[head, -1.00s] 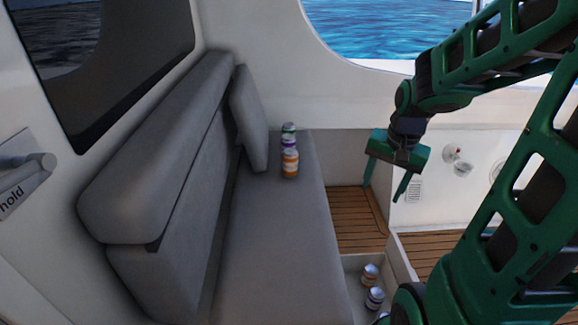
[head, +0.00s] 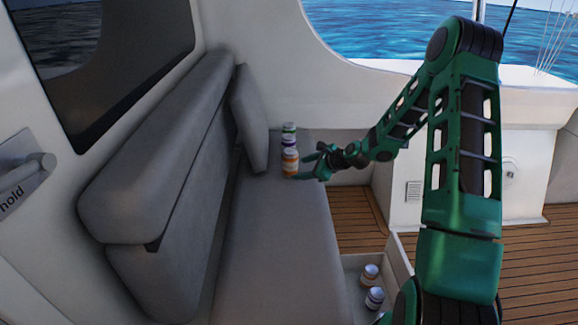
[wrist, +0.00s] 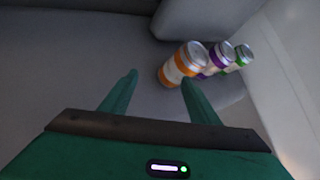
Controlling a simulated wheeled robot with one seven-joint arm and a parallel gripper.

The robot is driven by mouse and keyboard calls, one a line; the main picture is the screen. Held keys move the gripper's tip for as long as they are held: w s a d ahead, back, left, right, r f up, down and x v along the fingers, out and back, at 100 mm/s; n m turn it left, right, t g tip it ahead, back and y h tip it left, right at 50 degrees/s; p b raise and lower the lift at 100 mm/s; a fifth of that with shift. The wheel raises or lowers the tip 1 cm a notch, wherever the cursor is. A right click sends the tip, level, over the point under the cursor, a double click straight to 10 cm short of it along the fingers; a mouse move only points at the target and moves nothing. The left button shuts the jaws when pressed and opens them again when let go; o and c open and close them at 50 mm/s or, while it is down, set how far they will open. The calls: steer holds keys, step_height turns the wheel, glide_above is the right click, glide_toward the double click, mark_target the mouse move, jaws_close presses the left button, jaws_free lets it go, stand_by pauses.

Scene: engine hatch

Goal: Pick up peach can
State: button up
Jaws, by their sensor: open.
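The orange-banded can, which looks like the peach can (head: 290,162), stands upright on the grey bench seat, nearest in a row of three cans. In the wrist view this can (wrist: 180,66) is just beyond the right fingertip, right of the middle of the jaw gap. My gripper (head: 300,168) is open and empty, low over the seat, just right of the can. In the wrist view my gripper's fingers (wrist: 159,78) are spread with bare seat between them. Whether the right fingertip touches the can, I cannot tell.
A purple can (wrist: 220,56) and a green can (wrist: 242,56) stand close behind the orange one. A grey cushion (head: 249,118) leans left of them. Two more cans (head: 370,274) (head: 374,299) are in an open compartment below. The front seat (head: 272,255) is clear.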

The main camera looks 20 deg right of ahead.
mark_target(295, 163)
steer(key=w+m+t, duration=0.1)
steer(key=m, duration=0.1)
steer(key=w+f+m+t, duration=0.1)
steer(key=w+m, duration=0.1)
steer(key=w+d+f+m, duration=0.1)
steer(key=w+m, duration=0.1)
steer(key=shift+w+t, duration=0.15)
steer(key=shift+t, duration=0.25)
steer(key=x, duration=1)
steer(key=shift+w+r, duration=0.2)
steer(key=shift+w, duration=0.25)
steer(key=shift+c, duration=0.7)
steer(key=c, duration=0.9)
steer(key=shift+o, duration=0.2)
steer(key=shift+r, duration=0.1)
